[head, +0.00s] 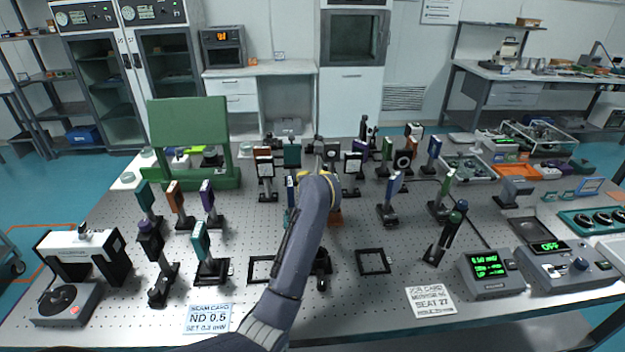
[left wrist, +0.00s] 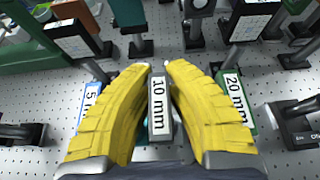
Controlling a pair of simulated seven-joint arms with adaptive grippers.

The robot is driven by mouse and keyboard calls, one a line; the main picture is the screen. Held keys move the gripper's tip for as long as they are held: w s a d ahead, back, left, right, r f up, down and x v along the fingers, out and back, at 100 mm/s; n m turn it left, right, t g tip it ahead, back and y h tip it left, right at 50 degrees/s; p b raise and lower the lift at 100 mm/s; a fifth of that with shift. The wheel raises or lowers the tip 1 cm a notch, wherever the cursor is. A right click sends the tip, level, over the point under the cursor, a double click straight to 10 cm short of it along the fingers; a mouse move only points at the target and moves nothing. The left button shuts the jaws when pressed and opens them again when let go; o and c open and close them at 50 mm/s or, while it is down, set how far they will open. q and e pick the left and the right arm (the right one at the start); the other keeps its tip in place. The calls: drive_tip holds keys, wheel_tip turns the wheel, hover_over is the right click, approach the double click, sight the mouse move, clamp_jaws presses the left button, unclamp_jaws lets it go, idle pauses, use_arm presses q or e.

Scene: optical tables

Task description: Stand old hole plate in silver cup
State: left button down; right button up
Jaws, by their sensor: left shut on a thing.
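My left gripper (left wrist: 155,72) has yellow fingers on both sides of a grey plate labelled "10 mm" (left wrist: 160,108) and is shut on it. In the head view my left gripper (head: 318,172) is mostly hidden behind my own arm, over the middle of the table. Whether the held plate is the old hole plate, I cannot tell. A blue-edged plate labelled "5 m…" (left wrist: 88,104) is to its left and a green-edged "20 mm" plate (left wrist: 236,102) to its right. I cannot pick out a silver cup for certain. My right gripper is not in view.
Several mounted plates stand on the perforated table (head: 345,300). A green panel (head: 188,128) stands back left. Two flat square black frames (head: 373,272) (head: 250,268) lie near the front. A lit green display box (head: 490,287) is at the right. Front table space is partly clear.

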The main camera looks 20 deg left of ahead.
use_arm(q)
drive_tip(key=shift+f, duration=0.3)
drive_tip(key=c, duration=1.4)
unclamp_jaws()
drive_tip(key=shift+s+d+r, duration=0.1)
drive_tip(key=shift+s+r, duration=0.1)
drive_tip(key=shift+r, duration=0.1)
drive_tip(key=v, duration=1.1)
drive_tip(key=shift+s, duration=0.3)
drive_tip(key=shift+r, duration=0.1)
